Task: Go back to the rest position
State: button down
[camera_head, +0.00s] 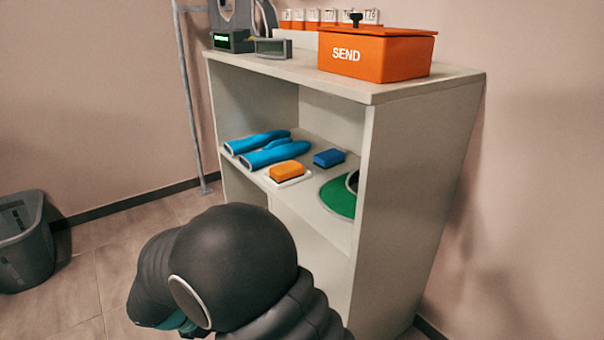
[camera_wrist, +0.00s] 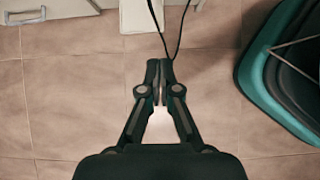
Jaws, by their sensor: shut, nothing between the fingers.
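My gripper (camera_wrist: 160,75) shows in the wrist view with its two fingers together at the tips. It is shut and empty, over the tiled floor. In the head view my dark arm fills the lower middle, in front of the shelf unit, and the gripper's fingers are hidden there.
A pale shelf unit (camera_head: 415,200) stands ahead. An orange SEND box (camera_head: 375,57) is on top; blue gloves (camera_head: 270,152), an orange sponge (camera_head: 286,171) and a blue sponge (camera_head: 329,158) lie inside. A grey bin (camera_head: 25,255) stands left. A teal-rimmed container (camera_wrist: 262,85) is at right in the wrist view.

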jog(key=s+d+m+g, duration=0.2)
jog(key=s+d+m, duration=0.1)
jog(key=s+m, duration=0.3)
jog(key=s+d+r+m+t+y+p, duration=0.1)
jog(key=s+d+r+m+y+p, duration=0.2)
jog(key=d+r+m, duration=0.6)
jog(key=s+d+r+m+t+y+p, duration=0.2)
jog(key=s+d+r+m, duration=0.4)
jog(key=d+r, duration=1.3)
jog(key=d+m+y, duration=0.1)
jog(key=d+m, duration=0.1)
jog(key=m, duration=0.2)
jog(key=shift+s+r+p, duration=0.35)
jog(key=shift+r+p, duration=0.05)
